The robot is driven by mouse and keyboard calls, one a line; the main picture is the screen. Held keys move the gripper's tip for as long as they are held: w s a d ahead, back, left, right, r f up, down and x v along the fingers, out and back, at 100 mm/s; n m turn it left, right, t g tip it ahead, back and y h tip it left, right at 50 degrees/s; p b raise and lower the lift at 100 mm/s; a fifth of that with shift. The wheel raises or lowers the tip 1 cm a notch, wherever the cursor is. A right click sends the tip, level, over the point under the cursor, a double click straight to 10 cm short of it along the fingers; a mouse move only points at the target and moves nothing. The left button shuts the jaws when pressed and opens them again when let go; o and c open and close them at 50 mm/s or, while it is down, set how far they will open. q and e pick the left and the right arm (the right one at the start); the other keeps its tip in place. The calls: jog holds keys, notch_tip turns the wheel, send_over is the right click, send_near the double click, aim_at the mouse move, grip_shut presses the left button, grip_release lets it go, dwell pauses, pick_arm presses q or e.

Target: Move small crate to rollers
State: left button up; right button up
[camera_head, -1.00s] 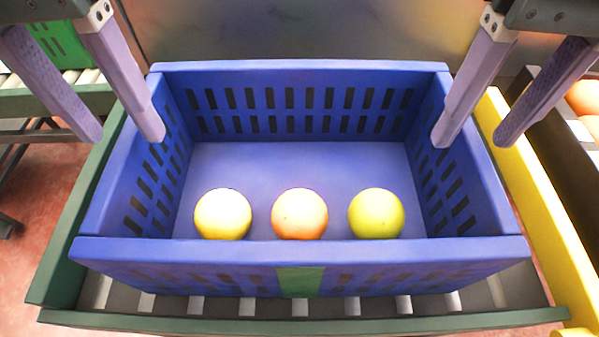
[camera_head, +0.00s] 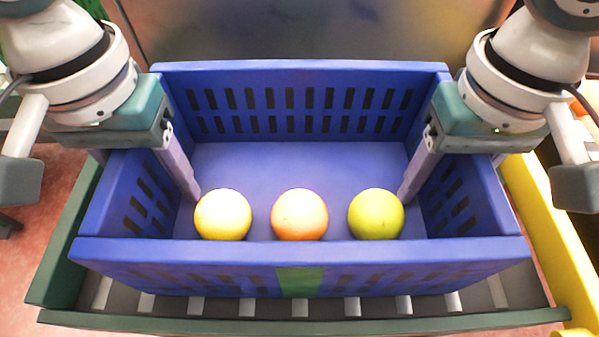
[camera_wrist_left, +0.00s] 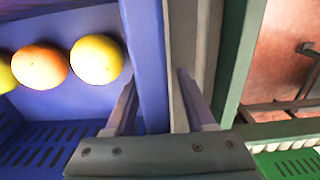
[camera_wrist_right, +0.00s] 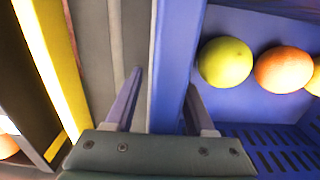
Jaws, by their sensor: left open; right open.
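The small blue crate (camera_head: 300,252) sits on a roller stand and holds a yellow fruit (camera_head: 223,214), an orange fruit (camera_head: 299,214) and a yellow-green fruit (camera_head: 376,213) in a row. My left gripper (camera_wrist_left: 155,98) is open, with one finger inside the crate and the other outside its left wall. My right gripper (camera_wrist_right: 163,98) is open and straddles the right wall the same way. In the head view each inner finger shows inside the crate, while the outer fingers are mostly hidden behind the walls.
Rollers (camera_head: 300,306) show under the crate, framed by a dark green rail (camera_head: 300,325). A yellow rail (camera_head: 548,235) runs along the right. A grey metal panel (camera_head: 300,30) stands behind. A green crate (camera_wrist_left: 290,163) shows in the left wrist view.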

pick_arm(q)
grip_shut()
pick_arm(e)
grip_shut()
pick_arm(q)
jog(key=shift+r, duration=0.1)
pick_arm(e)
jog(key=shift+r, duration=0.1)
dwell(1.0)
